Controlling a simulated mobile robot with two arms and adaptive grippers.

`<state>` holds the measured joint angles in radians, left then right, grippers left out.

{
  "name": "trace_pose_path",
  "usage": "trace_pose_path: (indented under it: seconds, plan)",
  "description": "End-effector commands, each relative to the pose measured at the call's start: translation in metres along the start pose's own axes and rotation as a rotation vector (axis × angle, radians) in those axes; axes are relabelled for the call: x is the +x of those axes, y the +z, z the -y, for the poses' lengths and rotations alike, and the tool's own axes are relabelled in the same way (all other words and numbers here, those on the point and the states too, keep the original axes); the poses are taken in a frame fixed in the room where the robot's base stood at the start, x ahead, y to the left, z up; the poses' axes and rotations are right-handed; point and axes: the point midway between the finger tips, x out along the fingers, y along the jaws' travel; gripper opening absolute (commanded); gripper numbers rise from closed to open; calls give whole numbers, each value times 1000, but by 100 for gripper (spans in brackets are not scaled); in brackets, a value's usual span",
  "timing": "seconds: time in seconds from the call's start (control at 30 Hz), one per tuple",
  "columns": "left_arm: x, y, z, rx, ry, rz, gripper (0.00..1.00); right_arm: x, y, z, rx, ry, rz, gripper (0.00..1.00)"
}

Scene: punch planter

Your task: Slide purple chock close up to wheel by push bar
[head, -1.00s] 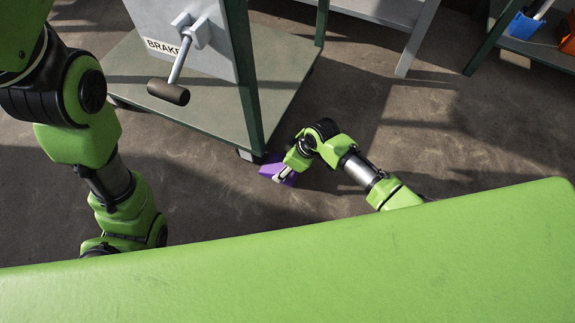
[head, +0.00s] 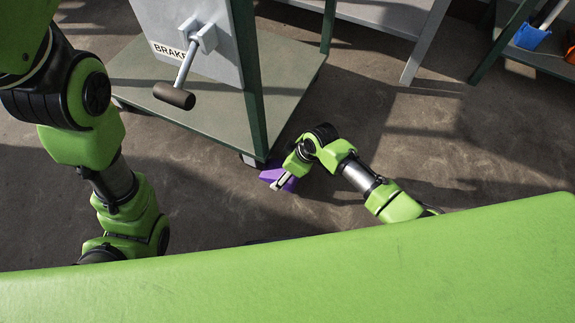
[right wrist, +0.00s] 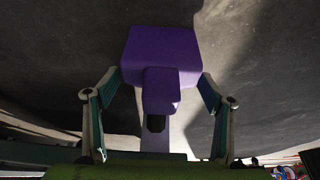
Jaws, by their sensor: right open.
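The purple chock (head: 270,175) is on the floor by the near corner of the cart, close to a small wheel (head: 249,160) there. Any gap between chock and wheel is too small to judge. My right gripper (head: 281,182) is at the chock, on the side away from the cart. In the right wrist view the chock (right wrist: 160,45) is a wide purple block with a narrower purple bar (right wrist: 160,85) toward me. My open right fingers (right wrist: 162,82) stand on either side of that bar. My left arm is at the left; its gripper is out of view.
The cart deck (head: 200,110) carries a grey panel marked BRAKE with a crank handle (head: 175,95). A grey table leg (head: 424,45) and a green-framed shelf with a blue bin (head: 530,33) stand at the back right.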

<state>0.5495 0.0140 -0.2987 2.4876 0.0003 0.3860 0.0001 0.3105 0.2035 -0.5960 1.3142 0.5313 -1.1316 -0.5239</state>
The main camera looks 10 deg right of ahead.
Motion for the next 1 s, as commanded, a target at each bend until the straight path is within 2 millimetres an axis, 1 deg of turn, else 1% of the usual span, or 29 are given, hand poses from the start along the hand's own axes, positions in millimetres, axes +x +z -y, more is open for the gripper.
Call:
trace_pose_path:
  seconds: [0.17,0.27,0.5,0.7,0.83,1.0]
  plan:
    - [0,1,0,-1,0,1,25,-16,0,-1,-2,2,-2,75]
    - [0,1,0,-1,0,2,25,-33,-1,-2,-2,3,-4,75]
    - [0,1,0,-1,0,2,25,-79,-1,-2,-2,4,-5,75]
    - [0,1,0,-1,1,3,25,-108,-2,-1,-2,2,-5,75]
    - [0,1,0,-1,1,3,25,-117,-1,-1,-1,3,-4,75]
    - [0,1,0,-1,1,2,25,-120,-2,-1,0,2,-4,75]
